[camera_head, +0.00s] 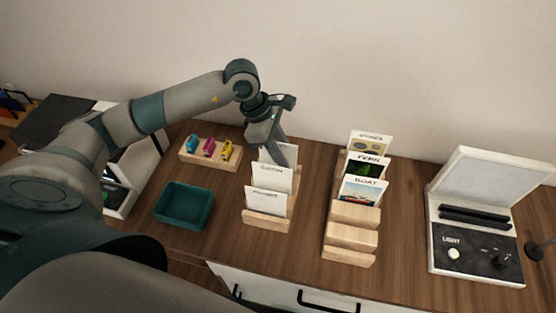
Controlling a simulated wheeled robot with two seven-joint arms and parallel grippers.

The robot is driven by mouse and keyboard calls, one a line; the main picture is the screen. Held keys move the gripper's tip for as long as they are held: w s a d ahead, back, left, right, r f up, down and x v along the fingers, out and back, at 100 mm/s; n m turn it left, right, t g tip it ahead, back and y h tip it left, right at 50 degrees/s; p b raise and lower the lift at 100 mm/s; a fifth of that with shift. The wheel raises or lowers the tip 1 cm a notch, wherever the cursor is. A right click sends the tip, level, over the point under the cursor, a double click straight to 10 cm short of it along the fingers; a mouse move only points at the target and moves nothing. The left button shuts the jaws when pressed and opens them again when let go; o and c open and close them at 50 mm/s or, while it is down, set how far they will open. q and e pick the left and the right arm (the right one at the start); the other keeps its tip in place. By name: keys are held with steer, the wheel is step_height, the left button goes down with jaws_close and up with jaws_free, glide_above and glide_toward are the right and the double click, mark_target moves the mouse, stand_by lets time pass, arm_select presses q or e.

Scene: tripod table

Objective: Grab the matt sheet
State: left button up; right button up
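A wooden rack (266,220) in the middle of the table holds white labelled sheets standing one behind another. The front sheet (266,202) and the middle sheet (271,178) carry small print that I cannot read surely. The back sheet (271,154) is partly covered by my gripper, and its label is hidden. I cannot tell which one is the matt sheet. My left gripper (284,155) points down at the back sheet, its fingers overlapping the sheet's upper right. Whether it touches or grips the sheet is unclear. My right gripper is not in view.
A second rack (351,235) to the right holds picture cards, including "FERN" (366,166) and "BOAT" (362,190). A light box (475,250) stands at far right. A teal tray (184,222) and a wooden holder with coloured items (210,161) stand left of the sheets.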

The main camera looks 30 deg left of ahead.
arm_select(q)
steer(key=shift+f+b, duration=0.2)
steer(key=shift+b, duration=0.2)
stand_by(0.5)
jaws_close()
